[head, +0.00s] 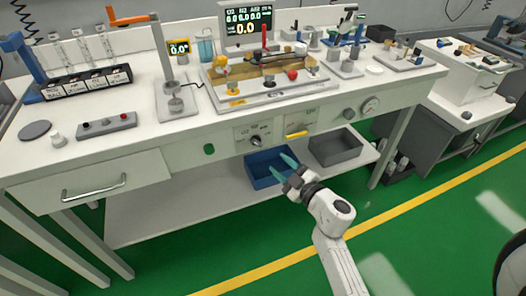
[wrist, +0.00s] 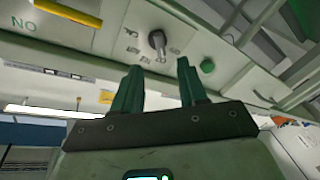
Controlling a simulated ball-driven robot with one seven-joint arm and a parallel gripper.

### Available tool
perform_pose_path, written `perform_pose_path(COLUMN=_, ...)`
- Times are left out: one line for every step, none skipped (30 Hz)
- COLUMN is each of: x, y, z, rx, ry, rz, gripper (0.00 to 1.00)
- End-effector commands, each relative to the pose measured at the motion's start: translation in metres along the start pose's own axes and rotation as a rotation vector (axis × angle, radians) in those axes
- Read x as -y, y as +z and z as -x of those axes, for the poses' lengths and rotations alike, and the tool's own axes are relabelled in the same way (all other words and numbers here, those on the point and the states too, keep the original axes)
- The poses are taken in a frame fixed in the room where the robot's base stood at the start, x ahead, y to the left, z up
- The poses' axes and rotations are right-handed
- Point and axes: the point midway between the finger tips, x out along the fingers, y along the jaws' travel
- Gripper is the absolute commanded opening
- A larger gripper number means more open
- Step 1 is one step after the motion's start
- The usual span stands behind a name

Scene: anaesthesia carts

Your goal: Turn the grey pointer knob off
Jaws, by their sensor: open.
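The grey pointer knob (head: 256,140) is on the front panel of the white bench, below the tabletop edge. In the wrist view the knob (wrist: 157,42) shows closer, with small printed labels around it that are hard to read. Its pointer lies roughly upright in that picture, slightly tilted. My gripper (head: 285,164) is open and empty in front of the bench, below and to the right of the knob in the head view. In the wrist view my gripper's green fingertips (wrist: 160,68) are apart, with the knob beyond them. They do not appear to touch it.
A green button (head: 209,149) and a yellow handle (head: 297,134) flank the knob on the panel. A round gauge (head: 370,106) is farther right. A blue bin (head: 258,178) and a grey bin (head: 336,148) stand on the lower shelf. The green floor in front is clear.

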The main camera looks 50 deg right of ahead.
Motion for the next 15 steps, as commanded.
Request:
perform_pose_path(x=-0.001, y=0.001, z=-0.008, rx=-0.001, ry=0.003, rz=0.001, gripper=0.42)
perform_pose_path(x=-0.001, y=0.001, z=-0.013, rx=-0.001, ry=0.003, rz=0.002, gripper=0.42)
perform_pose_path(x=-0.001, y=0.001, z=-0.021, rx=-0.002, ry=0.003, rz=0.002, gripper=0.42)
perform_pose_path(x=-0.001, y=0.001, z=-0.026, rx=-0.002, ry=0.003, rz=0.001, gripper=0.42)
perform_pose_path(x=-0.001, y=0.001, z=-0.032, rx=-0.002, ry=0.003, rz=0.002, gripper=0.42)
perform_pose_path(x=-0.001, y=0.001, z=-0.04, rx=-0.001, ry=0.003, rz=0.002, gripper=0.42)
perform_pose_path(x=-0.001, y=0.001, z=-0.045, rx=-0.002, ry=0.003, rz=0.003, gripper=0.42)
perform_pose_path(x=0.0, y=0.001, z=-0.051, rx=-0.002, ry=0.003, rz=0.002, gripper=0.42)
perform_pose_path(x=-0.001, y=0.001, z=-0.058, rx=-0.002, ry=0.003, rz=0.002, gripper=0.42)
perform_pose_path(x=0.0, y=0.001, z=-0.062, rx=-0.001, ry=0.003, rz=0.001, gripper=0.42)
perform_pose_path(x=0.0, y=0.001, z=-0.067, rx=-0.001, ry=0.003, rz=0.001, gripper=0.42)
perform_pose_path(x=-0.001, y=0.001, z=-0.073, rx=-0.001, ry=0.003, rz=0.001, gripper=0.42)
perform_pose_path(x=0.0, y=0.001, z=-0.076, rx=-0.001, ry=0.002, rz=0.001, gripper=0.42)
perform_pose_path(x=0.0, y=0.001, z=-0.08, rx=-0.001, ry=0.002, rz=0.001, gripper=0.42)
perform_pose_path(x=0.0, y=0.001, z=-0.084, rx=-0.001, ry=0.003, rz=0.002, gripper=0.42)
